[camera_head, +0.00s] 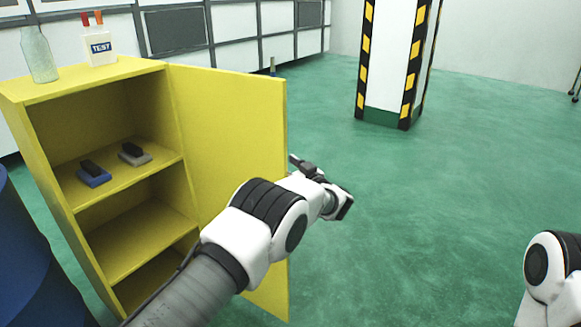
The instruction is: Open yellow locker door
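The yellow locker (95,200) stands at the left with its front open and its shelves showing. Its yellow door (228,130) is swung wide open to the right, hinged on the locker's right side. My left arm crosses in front of the door's lower part and hides some of it. My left gripper (318,180) is at the door's right edge, partly past it; its fingers are small and partly hidden by the wrist, so I cannot tell whether they are open or touch the door. Only a link of my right arm shows at the right edge; its gripper is out of view.
A blue object (94,175) and a grey one (133,153) lie on the upper shelf. A glass bottle (39,55) and a TEST box (100,48) stand on top. A blue barrel (30,260) is at the left, a striped pillar (392,60) behind. Green floor is clear at right.

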